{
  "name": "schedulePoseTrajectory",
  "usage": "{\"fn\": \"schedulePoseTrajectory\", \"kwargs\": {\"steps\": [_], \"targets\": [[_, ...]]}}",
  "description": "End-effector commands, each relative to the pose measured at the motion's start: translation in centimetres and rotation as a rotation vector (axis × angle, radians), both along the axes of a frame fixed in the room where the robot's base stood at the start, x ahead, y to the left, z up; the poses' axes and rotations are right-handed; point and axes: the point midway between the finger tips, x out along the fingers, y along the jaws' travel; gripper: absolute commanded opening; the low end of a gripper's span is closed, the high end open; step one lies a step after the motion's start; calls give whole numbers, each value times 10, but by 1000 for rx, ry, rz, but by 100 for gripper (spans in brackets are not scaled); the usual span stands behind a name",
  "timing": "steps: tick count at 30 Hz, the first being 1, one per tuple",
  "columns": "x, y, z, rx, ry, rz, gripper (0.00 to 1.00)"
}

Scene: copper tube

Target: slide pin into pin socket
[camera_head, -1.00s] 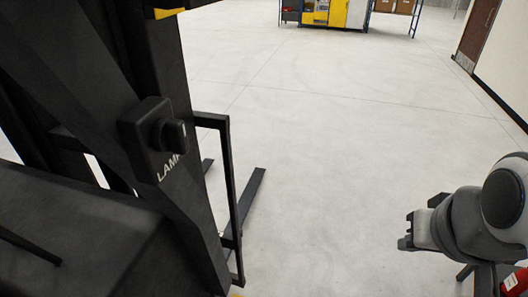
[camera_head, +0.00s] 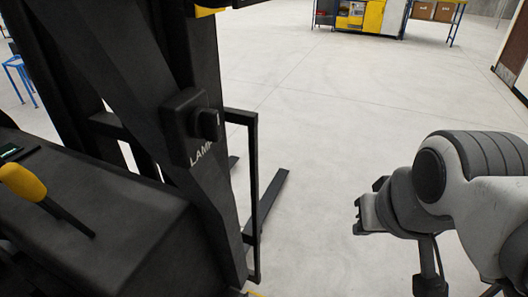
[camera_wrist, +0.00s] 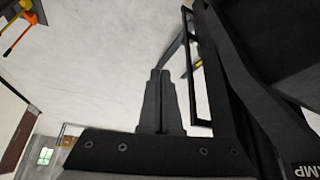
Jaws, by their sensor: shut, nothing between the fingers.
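My gripper (camera_head: 359,216) is at the right in the head view, in the air over the floor and apart from the black machine (camera_head: 205,225). In the wrist view its two fingers (camera_wrist: 159,74) are together with nothing between them. The machine has a knob (camera_head: 207,123) above the word LAMP on its upright. I cannot make out a pin or a pin socket in either view.
A lever with a yellow handle (camera_head: 24,182) stands on the machine at the left. Black forks (camera_head: 268,205) reach out low over the floor. Open pale floor (camera_head: 360,110) lies beyond. A yellow and grey cabinet (camera_head: 370,17) stands far back.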

Motion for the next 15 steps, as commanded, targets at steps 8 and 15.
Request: {"fn": "schedulePoseTrajectory", "kwargs": {"steps": [8,15], "targets": [[0,0,0,0,0,0,0],[0,0,0,0,0,0,22]]}}
